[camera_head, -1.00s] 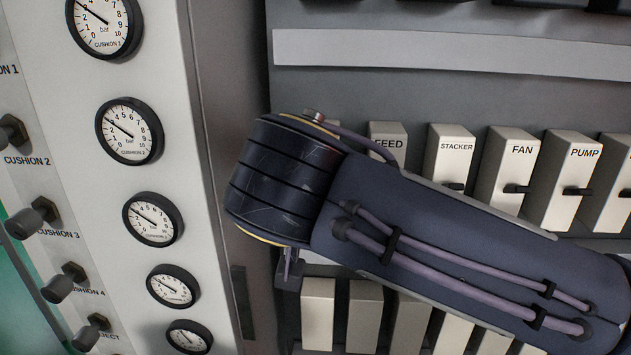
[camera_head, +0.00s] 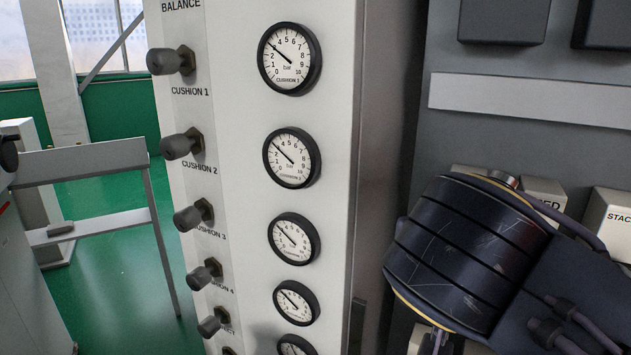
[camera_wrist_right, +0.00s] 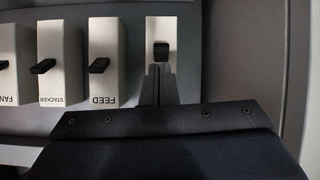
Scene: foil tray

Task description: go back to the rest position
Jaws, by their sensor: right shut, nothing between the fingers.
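My right gripper (camera_wrist_right: 159,72) is shut and empty. In the right wrist view its fingers point at a white breaker block (camera_wrist_right: 171,45) with a small dark toggle. The fingertips overlap the lower part of that block; whether they touch it I cannot tell. In the head view my right arm stands at the lower right in front of the breaker panel (camera_head: 405,130), and its wrist hides most of the gripper. My left gripper is in no view.
Next to it in the wrist view are the FEED breaker (camera_wrist_right: 107,50) and STACKER breaker (camera_wrist_right: 60,60). A pale column (camera_head: 235,80) carries several gauges, such as the CUSHION 1 gauge (camera_head: 290,58), and dark knobs (camera_head: 171,61). Open green floor (camera_head: 110,295) lies at left.

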